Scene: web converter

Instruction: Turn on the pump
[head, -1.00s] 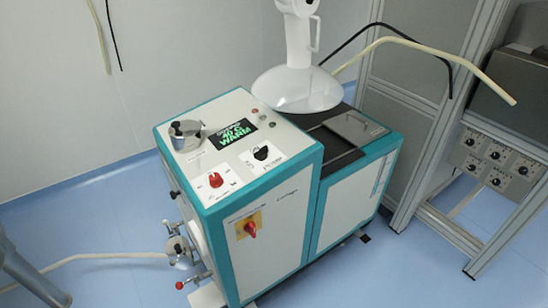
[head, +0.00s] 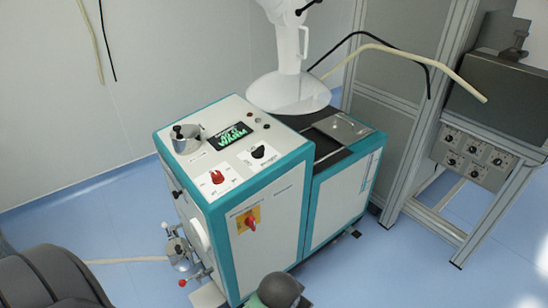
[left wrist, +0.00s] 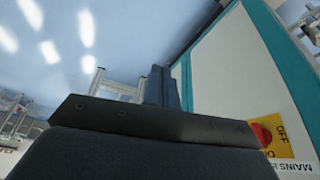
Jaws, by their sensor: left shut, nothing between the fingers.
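The white and teal machine (head: 275,222) stands in the middle of the head view. Its sloped top carries a lit green display (head: 230,137) reading "WARM", a red knob (head: 217,177) and a black knob (head: 259,151). A red rotary switch (head: 250,223) sits on a yellow plate on its front. In the left wrist view this switch (left wrist: 266,134) shows upside down, with "OFF" and "MAINS IS..." legible and part hidden by my gripper. My left gripper (left wrist: 160,86) is shut and empty, apart from the switch, beside the front panel. My right gripper is not in view.
A grey metal frame with a knob panel (head: 474,156) is at the right. The blue floor (head: 385,265) is clear in front.

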